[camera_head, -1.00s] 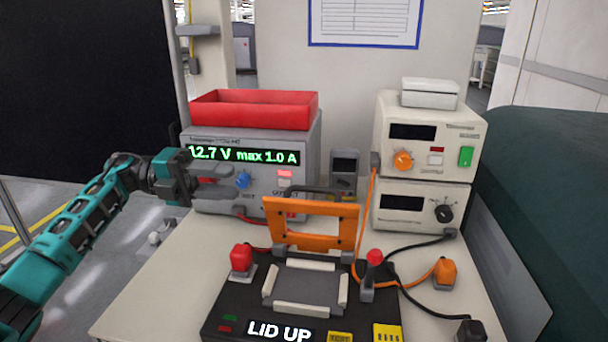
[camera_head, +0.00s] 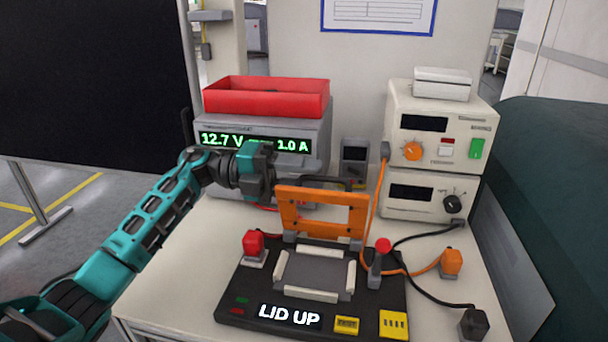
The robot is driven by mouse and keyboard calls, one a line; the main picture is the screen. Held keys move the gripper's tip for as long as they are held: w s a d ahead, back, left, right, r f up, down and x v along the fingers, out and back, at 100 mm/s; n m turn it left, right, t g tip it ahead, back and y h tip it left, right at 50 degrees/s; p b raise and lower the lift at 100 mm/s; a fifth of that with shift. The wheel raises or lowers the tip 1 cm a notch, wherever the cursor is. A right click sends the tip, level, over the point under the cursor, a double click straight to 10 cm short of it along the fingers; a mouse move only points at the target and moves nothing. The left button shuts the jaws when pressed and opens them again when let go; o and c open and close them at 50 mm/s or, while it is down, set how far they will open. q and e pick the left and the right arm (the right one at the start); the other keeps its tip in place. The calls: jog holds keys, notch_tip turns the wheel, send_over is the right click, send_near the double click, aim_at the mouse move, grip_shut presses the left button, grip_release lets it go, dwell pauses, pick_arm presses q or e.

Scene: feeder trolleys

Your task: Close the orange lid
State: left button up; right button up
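The orange lid (camera_head: 324,232) is an open frame standing upright at the back edge of the black test fixture (camera_head: 228,302), leaning slightly back. The fixture's display (camera_head: 290,315) reads "LID UP". A grey bed (camera_head: 312,275) with pale guide strips lies bare in front of the lid. My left gripper (camera_head: 268,180) is just left of the lid's top edge and behind the fixture, in front of the power supply. It seems apart from the lid. My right gripper is out of view.
A red knob (camera_head: 252,243) stands at the fixture's left and a red-topped lever (camera_head: 382,246) at its right. Behind are a power supply (camera_head: 312,145) with a red bin (camera_head: 265,103) and stacked white instruments (camera_head: 480,115). Cables run along the right.

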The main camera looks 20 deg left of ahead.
pick_arm(q)
jog(key=shift+c, duration=0.2)
grip_shut()
jog(key=shift+r, duration=0.15)
